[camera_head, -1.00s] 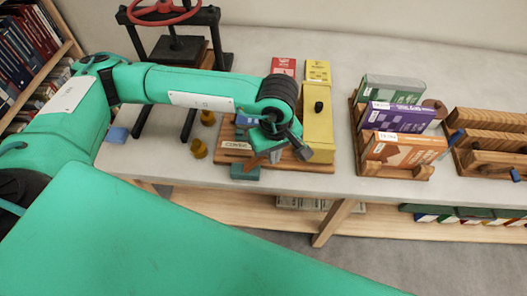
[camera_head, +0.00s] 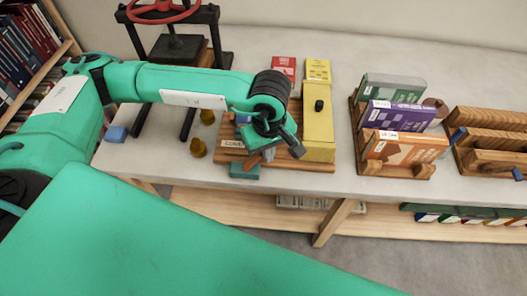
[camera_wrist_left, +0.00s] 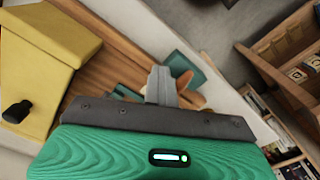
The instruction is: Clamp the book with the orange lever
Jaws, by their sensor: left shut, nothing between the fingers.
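A wooden board (camera_head: 305,165) with a cover label lies on the grey table. A short orange-brown piece, apparently the orange lever (camera_head: 252,161), shows at its front beside a teal block (camera_head: 245,171); most of it is hidden by my gripper. A blue piece (camera_head: 243,119) shows partly behind my arm; I cannot tell whether it is the book. My left gripper (camera_head: 269,154) is shut and empty, low over the board, close to the lever. In the left wrist view its grey fingers (camera_wrist_left: 160,86) are together beside the teal block (camera_wrist_left: 184,66). My right gripper is out of view.
A yellow block (camera_head: 318,128) with a black knob stands right of my gripper. Two brass-coloured pegs (camera_head: 198,148) are to the left. A black press (camera_head: 180,48) with a red wheel stands at back left. A wooden rack (camera_head: 392,170) of boxed books is to the right.

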